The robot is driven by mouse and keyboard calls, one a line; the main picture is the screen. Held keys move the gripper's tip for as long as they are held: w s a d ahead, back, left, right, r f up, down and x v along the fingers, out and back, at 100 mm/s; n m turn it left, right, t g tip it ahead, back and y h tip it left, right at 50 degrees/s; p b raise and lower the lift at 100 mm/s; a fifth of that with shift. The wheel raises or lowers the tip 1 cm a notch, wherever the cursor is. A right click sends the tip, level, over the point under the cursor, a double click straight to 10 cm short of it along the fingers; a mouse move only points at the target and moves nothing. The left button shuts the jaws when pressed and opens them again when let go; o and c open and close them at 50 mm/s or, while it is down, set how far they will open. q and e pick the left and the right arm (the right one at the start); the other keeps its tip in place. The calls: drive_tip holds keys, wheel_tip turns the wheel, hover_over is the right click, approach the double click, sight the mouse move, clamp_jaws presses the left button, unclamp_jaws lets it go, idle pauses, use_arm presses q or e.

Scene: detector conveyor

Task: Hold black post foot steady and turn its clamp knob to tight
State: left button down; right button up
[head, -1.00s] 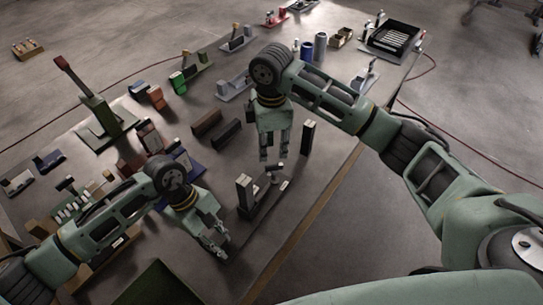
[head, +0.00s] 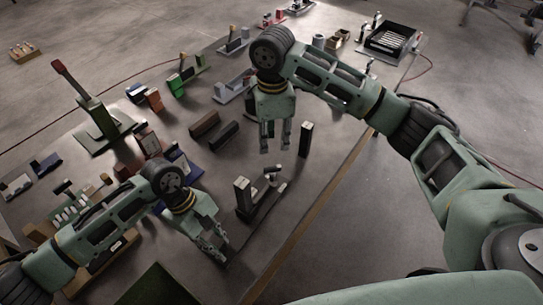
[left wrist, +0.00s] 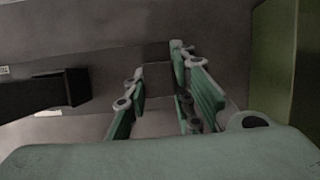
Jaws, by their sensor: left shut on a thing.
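A black fixture (head: 257,207) with a long low base, an upright block at its left end and a small grey knob or clamp piece (head: 273,171) stands near the table's front edge in the head view. It seems to be the post foot. My left gripper (head: 220,251) is low, beside its near left end. In the left wrist view its fingers (left wrist: 160,72) close on a dark piece (left wrist: 157,55); I cannot tell whether this belongs to the fixture. A black bar (left wrist: 45,95) shows at left there. My right gripper (head: 275,146) is open and empty, above and behind the knob.
A separate upright black post (head: 305,140) stands right of my right gripper. Two dark blocks (head: 223,135) lie behind. A green-rimmed bin (head: 155,287) is at the front left. Several fixtures crowd the table's left and back. The strip along the right table edge is clear.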

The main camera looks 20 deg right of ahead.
sight(272, 167)
wheel_tip(272, 167, down, 12)
drive_tip(key=shift+r, duration=0.1)
drive_tip(key=shift+c, duration=0.2)
clamp_jaws()
idle(0.4)
